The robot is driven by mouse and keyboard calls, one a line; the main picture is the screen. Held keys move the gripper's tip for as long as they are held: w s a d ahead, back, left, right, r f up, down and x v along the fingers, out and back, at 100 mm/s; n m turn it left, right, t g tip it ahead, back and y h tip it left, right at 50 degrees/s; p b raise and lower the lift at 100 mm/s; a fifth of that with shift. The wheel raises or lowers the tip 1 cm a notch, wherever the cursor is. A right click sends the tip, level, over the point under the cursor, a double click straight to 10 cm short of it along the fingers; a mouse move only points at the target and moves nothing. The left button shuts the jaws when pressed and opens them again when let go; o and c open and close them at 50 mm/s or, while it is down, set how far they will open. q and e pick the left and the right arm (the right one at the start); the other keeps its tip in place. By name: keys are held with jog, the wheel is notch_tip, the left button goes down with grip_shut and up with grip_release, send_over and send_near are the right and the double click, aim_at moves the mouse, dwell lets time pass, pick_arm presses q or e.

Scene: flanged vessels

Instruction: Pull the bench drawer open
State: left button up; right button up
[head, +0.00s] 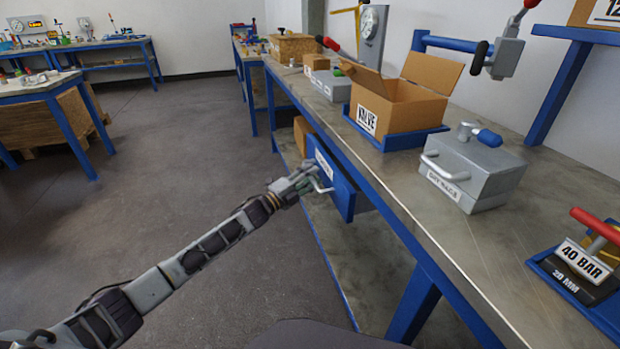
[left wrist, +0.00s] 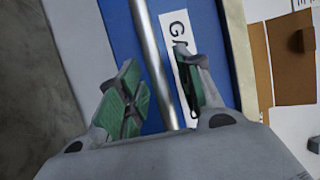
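The bench drawer has a blue front (head: 343,187) under the edge of the long bench, with a white label on it. A metal bar handle (head: 321,187) is on the front. In the left wrist view the handle (left wrist: 151,60) runs between the two fingers, in front of the blue drawer front (left wrist: 124,35) and the label. My left gripper (head: 305,181) is at the handle; its green-padded fingers (left wrist: 160,95) are apart, one on each side of the bar, with gaps visible. My right gripper is not in view.
The bench top (head: 420,215) carries a cardboard box (head: 400,100) in a blue tray, a grey lidded case (head: 475,175) and a red-handled 40 BAR fixture (head: 590,260). A blue bench leg (head: 413,305) stands near the drawer. The floor (head: 200,150) left of the bench is clear.

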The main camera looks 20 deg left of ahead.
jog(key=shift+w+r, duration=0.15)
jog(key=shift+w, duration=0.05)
pick_arm(q)
jog(key=shift+c, duration=0.7)
grip_shut()
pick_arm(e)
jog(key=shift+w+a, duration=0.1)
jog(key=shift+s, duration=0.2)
